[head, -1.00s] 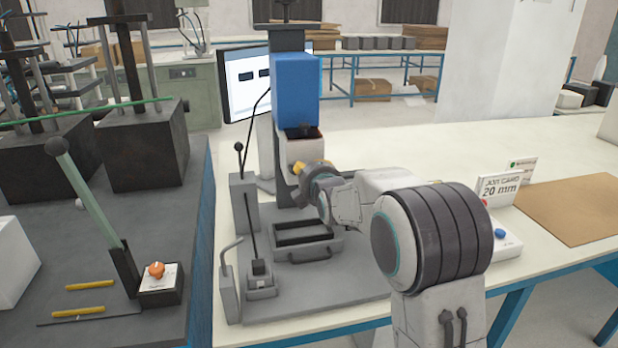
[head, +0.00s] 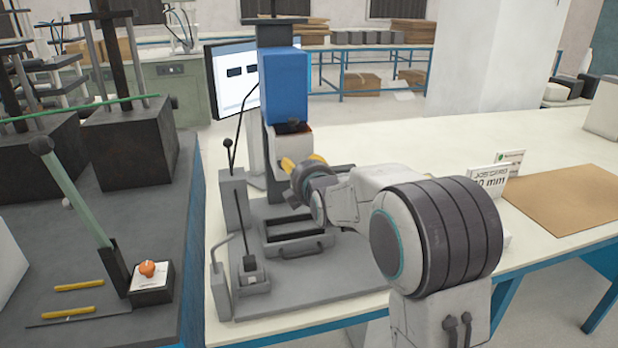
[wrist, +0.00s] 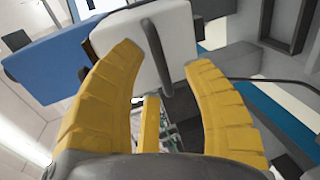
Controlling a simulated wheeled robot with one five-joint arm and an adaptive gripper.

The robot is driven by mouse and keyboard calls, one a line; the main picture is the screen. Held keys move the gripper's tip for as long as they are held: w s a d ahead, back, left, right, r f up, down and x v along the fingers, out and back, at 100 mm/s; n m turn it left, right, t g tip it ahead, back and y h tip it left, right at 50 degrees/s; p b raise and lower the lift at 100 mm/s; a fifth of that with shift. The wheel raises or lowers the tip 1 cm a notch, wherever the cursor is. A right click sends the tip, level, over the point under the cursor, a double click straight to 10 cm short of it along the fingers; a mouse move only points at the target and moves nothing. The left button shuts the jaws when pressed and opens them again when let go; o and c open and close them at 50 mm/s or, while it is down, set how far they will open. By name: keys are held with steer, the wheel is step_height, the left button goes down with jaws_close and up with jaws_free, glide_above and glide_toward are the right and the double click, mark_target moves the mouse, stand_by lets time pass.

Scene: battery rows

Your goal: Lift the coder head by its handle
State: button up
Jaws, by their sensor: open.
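The coder head has a blue upper housing (head: 284,80) above a white lower block (head: 265,145), on a dark upright column. In the wrist view the white block (wrist: 130,42) is straight ahead, with the blue housing (wrist: 58,68) to its left. A dark bar-shaped handle (wrist: 157,55) stands out from the white block and lies between my fingertips. My gripper (head: 303,161) has yellow fingers, close in front of the white block. In the wrist view my gripper (wrist: 163,60) is open, its fingers on either side of the handle with gaps showing. The handle is hidden in the head view.
Below is a grey base with a dark-framed tray (head: 293,235) and its pull handle. A thin upright lever (head: 230,155) and a small block fixture (head: 252,275) stand left of it. A monitor (head: 233,85) is behind. A cardboard sheet (head: 565,195) lies at right.

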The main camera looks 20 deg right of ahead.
steer(key=v, duration=0.9)
steer(key=shift+s, duration=0.25)
steer(key=s+f+m+g, duration=1)
steer(key=s+f+m, duration=0.4)
steer(key=f, duration=0.3)
steer(key=s+m+g+p, duration=0.2)
steer(key=s+m+g, duration=0.25)
steer(key=s, duration=1.05)
steer(key=s+r+t+p, duration=0.2)
steer(key=s+r+p, duration=0.1)
steer(key=r, duration=0.6)
steer(key=shift+s, duration=0.4)
